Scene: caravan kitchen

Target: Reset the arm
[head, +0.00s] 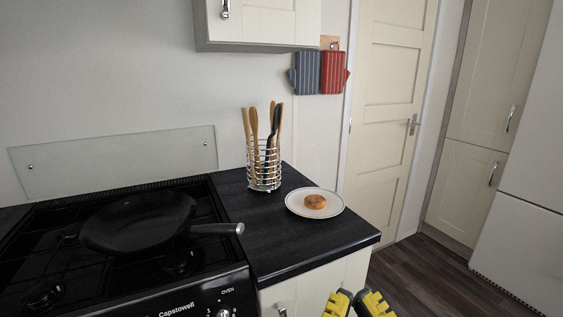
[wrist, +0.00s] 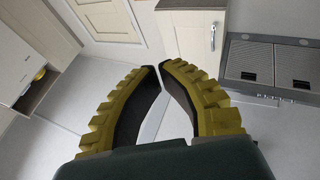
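My gripper (head: 357,302) shows at the bottom edge of the head view, in front of the counter's right end. Only its yellow ribbed fingertips are visible there; the rest of the arm is out of the picture. In the wrist view my gripper (wrist: 159,67) has its two curved yellow-and-black fingers coming together at the tips. They look shut or very nearly so, with a narrow empty gap behind the tips. Nothing is held.
A black pan (head: 138,222) sits on the hob, its handle pointing right. A wire holder (head: 264,167) with utensils and a plate (head: 292,203) bearing a round brown pastry (head: 315,202) stand on the dark counter (head: 278,240). A wall cupboard (head: 262,22) hangs above. Floor (head: 440,275) is clear at right.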

